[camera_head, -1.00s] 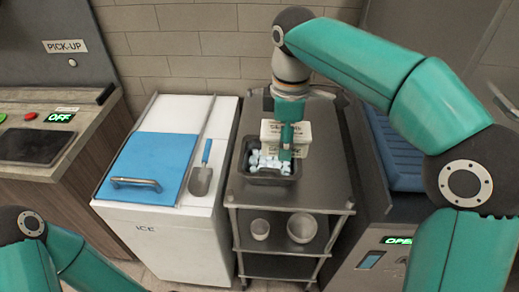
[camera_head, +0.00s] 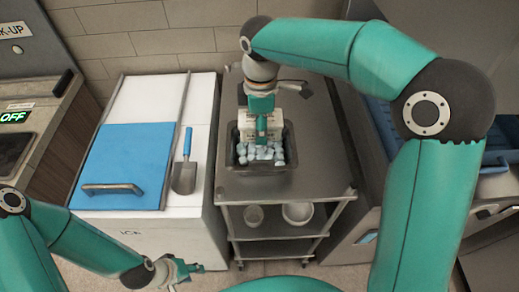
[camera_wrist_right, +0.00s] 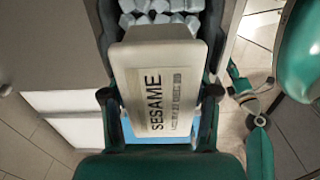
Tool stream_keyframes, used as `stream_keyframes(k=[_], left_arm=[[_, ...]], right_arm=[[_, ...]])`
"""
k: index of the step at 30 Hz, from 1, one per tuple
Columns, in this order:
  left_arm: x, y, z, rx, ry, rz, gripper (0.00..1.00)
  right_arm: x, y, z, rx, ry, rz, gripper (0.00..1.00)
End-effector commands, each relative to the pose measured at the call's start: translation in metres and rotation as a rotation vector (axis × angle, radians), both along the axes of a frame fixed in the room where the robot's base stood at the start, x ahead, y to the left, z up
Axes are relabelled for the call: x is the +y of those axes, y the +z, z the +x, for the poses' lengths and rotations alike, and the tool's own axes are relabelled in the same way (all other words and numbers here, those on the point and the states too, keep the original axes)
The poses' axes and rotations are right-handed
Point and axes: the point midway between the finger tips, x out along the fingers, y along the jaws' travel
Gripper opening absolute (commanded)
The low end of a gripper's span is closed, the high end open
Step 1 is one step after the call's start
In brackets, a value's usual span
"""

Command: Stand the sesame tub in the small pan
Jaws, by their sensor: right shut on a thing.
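The sesame tub (camera_wrist_right: 155,85) is a pale box with SESAME printed on its side. It fills the middle of the right wrist view, and part of it shows behind my gripper in the head view (camera_head: 276,118). My right gripper (camera_head: 262,128) is shut on it, one finger on each side. The tub is at the back part of a dark pan (camera_head: 262,169) full of pale ice cubes (camera_head: 258,153). I cannot tell whether it touches the ice. My left gripper (camera_head: 190,268) is low in front of the ice chest, apparently open and empty.
The pan stands on a steel cart (camera_head: 315,160) with bowls (camera_head: 298,212) on its lower shelf. The cart top right of the pan is clear. Left stands a white ice chest with a blue lid (camera_head: 125,160) and a scoop (camera_head: 184,175). A tiled wall is behind.

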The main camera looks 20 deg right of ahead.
Motion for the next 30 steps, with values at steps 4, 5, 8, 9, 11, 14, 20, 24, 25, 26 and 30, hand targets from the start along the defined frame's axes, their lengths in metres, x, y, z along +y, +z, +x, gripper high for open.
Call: stream_keyframes(k=[4,5,8,9,11,14,20,24,25,26,30], left_arm=[[0.0,-0.001,0.0,0.0,0.0,0.0,0.4],[0.0,-0.001,0.0,0.0,0.0,0.0,0.4],[0.0,-0.001,0.0,-0.001,0.0,0.0,0.4],[0.0,-0.001,0.0,-0.001,0.0,0.0,0.4],[0.0,-0.001,0.0,-0.001,0.0,0.0,0.4],[0.0,-0.001,0.0,-0.001,0.0,0.0,0.4],[0.0,0.0,0.0,-0.001,0.0,0.0,0.4],[0.0,0.0,0.0,-0.001,0.0,0.0,0.4],[0.0,0.0,0.0,-0.001,0.0,0.0,0.4],[0.0,0.0,0.0,-0.001,0.0,0.0,0.4],[0.0,-0.001,0.0,-0.001,0.0,0.0,0.4]], right_arm=[[0.0,-0.033,-0.001,0.002,-0.001,0.0,0.11],[0.0,-0.037,-0.001,0.002,-0.001,0.0,0.11],[0.0,-0.047,0.0,-0.001,0.0,0.0,0.11],[0.0,-0.049,0.0,-0.002,0.0,0.0,0.11],[0.0,-0.052,0.0,-0.002,0.0,0.0,0.11],[0.0,-0.063,-0.001,0.002,0.0,0.001,0.11],[0.0,-0.09,0.0,0.0,-0.001,0.0,0.11],[0.0,-0.094,0.0,-0.002,-0.001,0.001,0.11],[0.0,-0.094,0.0,-0.002,-0.001,0.001,0.11],[0.0,-0.094,0.0,-0.003,-0.001,0.001,0.11],[0.0,-0.094,0.0,-0.002,-0.001,0.001,0.11]])
